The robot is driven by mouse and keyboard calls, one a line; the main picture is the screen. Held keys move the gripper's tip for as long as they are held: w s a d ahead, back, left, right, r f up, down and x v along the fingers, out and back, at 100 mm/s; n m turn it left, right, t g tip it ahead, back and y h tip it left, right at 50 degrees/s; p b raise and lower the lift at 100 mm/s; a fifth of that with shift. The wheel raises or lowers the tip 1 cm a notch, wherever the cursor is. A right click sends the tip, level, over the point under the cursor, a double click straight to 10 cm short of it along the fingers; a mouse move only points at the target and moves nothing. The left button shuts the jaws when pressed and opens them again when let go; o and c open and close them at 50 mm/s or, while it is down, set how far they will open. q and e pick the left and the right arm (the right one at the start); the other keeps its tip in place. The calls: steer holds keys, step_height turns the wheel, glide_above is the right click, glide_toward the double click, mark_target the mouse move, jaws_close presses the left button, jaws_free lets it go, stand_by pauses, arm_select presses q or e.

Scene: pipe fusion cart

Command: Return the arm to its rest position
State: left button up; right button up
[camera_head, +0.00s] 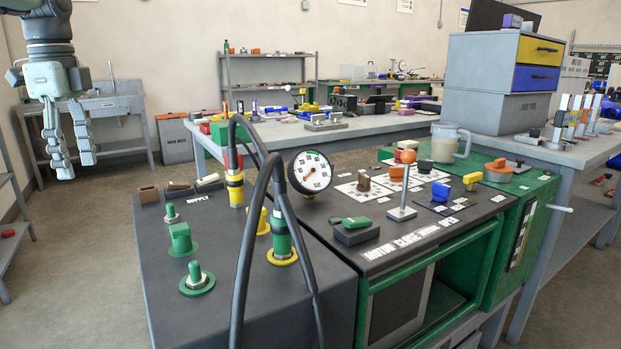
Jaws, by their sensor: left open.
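My left gripper (77,168) hangs at the upper left of the head view, fingers pointing down. Its fingers are apart and nothing is between them. It is over open floor, to the left of the cart and apart from it. Part of my left arm (45,22) shows above it at the top edge. My right gripper is not in view.
The dark cart (172,300) fills the foreground, with black hoses (244,245), a pressure gauge (310,172) and green fittings (181,238) standing up from it. A grey bench with drawers (512,62) stands at the right. A sink bench (110,104) stands behind my gripper.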

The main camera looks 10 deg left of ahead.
arm_select(q)
steer(key=w+a+f+t+h, duration=0.1)
steer(key=a+f+t+h, duration=0.15)
steer(key=f, duration=0.45)
steer(key=w+a+f+t+h+p, duration=0.1)
steer(key=f+t, duration=0.2)
steer(key=f, duration=0.5)
steer(key=w+a+f+t+h, duration=0.1)
steer(key=a+f+t+h, duration=0.15)
steer(key=f, duration=0.45)
steer(key=s+f+n+t+y+p, duration=0.1)
steer(key=s+f+n+t+y, duration=0.2)
steer(key=f, duration=0.5)
steer(key=s+f+n+t+y, duration=0.1)
steer(key=f+n+t+y, duration=0.2)
steer(key=f, duration=0.4)
steer(key=s+d+f+n+g+y, duration=0.45)
steer(key=s+d+f, duration=0.35)
steer(key=s+f, duration=0.3)
steer(key=s+d+f+n+g+h, duration=0.1)
steer(key=s+d+f+g, duration=0.2)
steer(key=d, duration=0.6)
steer(key=s+d+f+n+g+h+p, duration=0.1)
steer(key=s+d+f+g+h, duration=0.1)
steer(key=s+d, duration=0.6)
step_height(320, 180, down, 2)
steer(key=shift+s+d+g, duration=0.15)
steer(key=shift+d+g, duration=0.35)
steer(key=shift+g, duration=0.15)
